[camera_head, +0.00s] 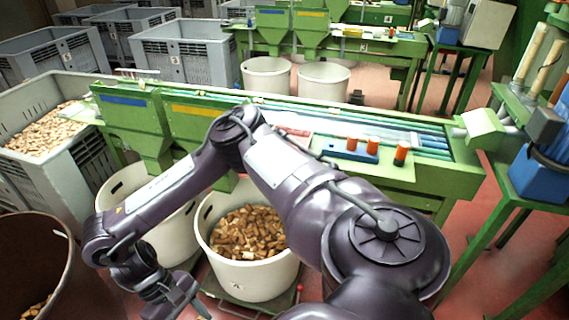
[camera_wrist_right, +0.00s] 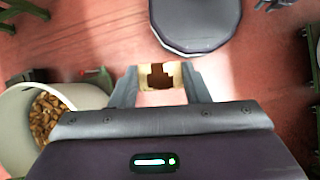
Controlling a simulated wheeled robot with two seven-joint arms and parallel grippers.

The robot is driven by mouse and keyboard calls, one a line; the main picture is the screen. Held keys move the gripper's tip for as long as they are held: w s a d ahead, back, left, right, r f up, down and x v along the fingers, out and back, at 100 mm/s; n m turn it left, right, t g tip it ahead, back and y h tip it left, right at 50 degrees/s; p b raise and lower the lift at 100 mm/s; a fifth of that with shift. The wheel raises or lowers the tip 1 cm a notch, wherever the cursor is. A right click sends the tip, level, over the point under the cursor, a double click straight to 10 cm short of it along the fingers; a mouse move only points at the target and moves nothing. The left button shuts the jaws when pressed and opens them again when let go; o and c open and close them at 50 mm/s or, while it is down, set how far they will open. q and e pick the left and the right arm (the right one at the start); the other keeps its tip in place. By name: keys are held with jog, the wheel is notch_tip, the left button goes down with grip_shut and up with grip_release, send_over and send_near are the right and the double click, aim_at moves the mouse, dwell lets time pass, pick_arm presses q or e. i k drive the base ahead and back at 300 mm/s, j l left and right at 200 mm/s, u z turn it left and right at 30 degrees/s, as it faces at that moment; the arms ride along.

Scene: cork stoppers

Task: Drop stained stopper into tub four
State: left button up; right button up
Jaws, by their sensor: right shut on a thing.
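A pale stopper (camera_wrist_right: 172,70) with a dark brown stain sits between the fingers of my right gripper (camera_wrist_right: 160,84) in the right wrist view. The gripper is shut on it. In the head view my right gripper (camera_head: 178,297) hangs low at the bottom, left of the white tub (camera_head: 270,279) full of corks; only a small bit of the stopper shows there. That tub also shows at the left of the wrist view (camera_wrist_right: 75,97), apart from the gripper. Its small label is too blurred to read. Another white tub (camera_head: 122,192) stands left of it. My left gripper is not in view.
A dark brown bin (camera_head: 70,275) stands at the lower left. A green sorting table (camera_head: 440,180) with hoppers stands behind the tubs, with orange cylinders (camera_head: 400,153) on it. A grey crate (camera_head: 60,185) of corks is at the left. Two white tubs (camera_head: 322,88) stand further back.

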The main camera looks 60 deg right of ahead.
aim_at(216, 247)
jog(key=i+z, duration=0.15)
jog(key=z, duration=0.3)
jog(key=i+z, duration=0.2)
jog(key=z, duration=0.25)
jog(key=i+z, duration=0.2)
jog(key=z, duration=0.25)
jog(key=i+j+z, duration=0.1)
jog(key=z, duration=0.35)
jog(key=i+j+z, duration=0.1)
jog(key=i+j, duration=0.2)
jog(key=i+j+z, duration=0.1)
jog(key=i+j, duration=0.15)
jog(key=j, duration=0.15)
jog(key=i+j+z, duration=0.15)
jog(key=i+j, duration=0.15)
jog(key=j, duration=0.1)
